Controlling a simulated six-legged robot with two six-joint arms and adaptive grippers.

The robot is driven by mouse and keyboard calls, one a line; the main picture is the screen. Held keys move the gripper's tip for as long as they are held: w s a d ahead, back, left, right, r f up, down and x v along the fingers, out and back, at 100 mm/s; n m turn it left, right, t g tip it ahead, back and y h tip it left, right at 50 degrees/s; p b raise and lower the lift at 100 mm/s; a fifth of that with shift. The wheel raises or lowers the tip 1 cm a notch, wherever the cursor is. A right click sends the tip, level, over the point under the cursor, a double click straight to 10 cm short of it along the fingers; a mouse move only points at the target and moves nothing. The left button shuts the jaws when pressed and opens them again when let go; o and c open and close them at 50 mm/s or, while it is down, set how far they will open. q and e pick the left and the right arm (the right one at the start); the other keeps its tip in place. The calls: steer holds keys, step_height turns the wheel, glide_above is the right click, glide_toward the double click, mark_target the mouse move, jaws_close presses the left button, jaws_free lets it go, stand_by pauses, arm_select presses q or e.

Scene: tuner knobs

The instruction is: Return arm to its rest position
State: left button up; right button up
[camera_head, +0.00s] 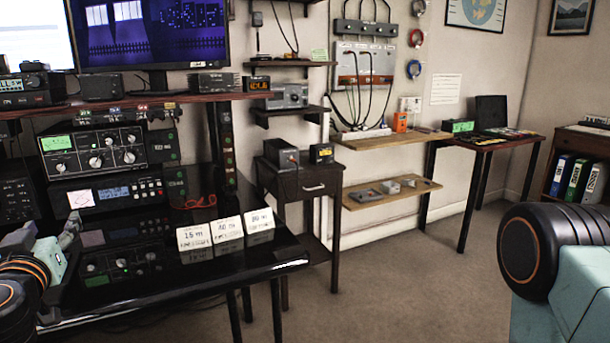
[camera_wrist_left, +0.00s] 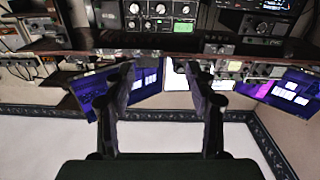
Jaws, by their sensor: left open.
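The tuner (camera_head: 112,150), a dark unit with a green display and several pale knobs, sits on the rack shelf at the left in the head view. It probably also shows at the top of the left wrist view (camera_wrist_left: 157,11), upside down. My left gripper (camera_head: 72,228) shows partly at the left edge of the head view, in front of the rack and apart from the knobs. In the left wrist view its two fingers (camera_wrist_left: 160,72) are spread, with nothing between them. My right arm shows only as a teal link and dark joint; its gripper is out of view.
Three white cards (camera_head: 228,231) stand on the glossy black desk (camera_head: 150,292). Another radio (camera_head: 115,193) is below the tuner. A monitor (camera_head: 150,35) is above. A small drawer cabinet (camera_head: 300,187) stands right of the desk. The carpet (camera_head: 410,280) is clear.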

arm_select(q)
steer(key=w+d+f+n+h, duration=0.2)
steer(key=w+d+f+h, duration=0.1)
steer(key=d+f+h, duration=0.3)
steer(key=s+d+f+m+g+h+p, duration=0.25)
steer(key=s+d+f+g, duration=0.35)
steer(key=d+f, duration=0.5)
steer(key=s+d+f+m+g, duration=0.1)
steer(key=s+f+g, duration=0.2)
steer(key=s+f, duration=0.3)
steer(key=s+d+f+m+g+p, duration=0.1)
steer(key=s+d+f+m+g, duration=0.1)
steer(key=s+f, duration=0.5)
steer(key=s+d+f+m+g, duration=0.1)
steer(key=s+f+g, duration=0.4)
steer(key=s, duration=0.9)
steer(key=shift+d+f+m, duration=0.25)
steer(key=shift+f+m, duration=0.5)
steer(key=shift+f, duration=0.1)
arm_select(e)
steer(key=r, duration=0.4)
steer(key=shift+w+a, duration=0.2)
steer(key=shift+w, duration=0.1)
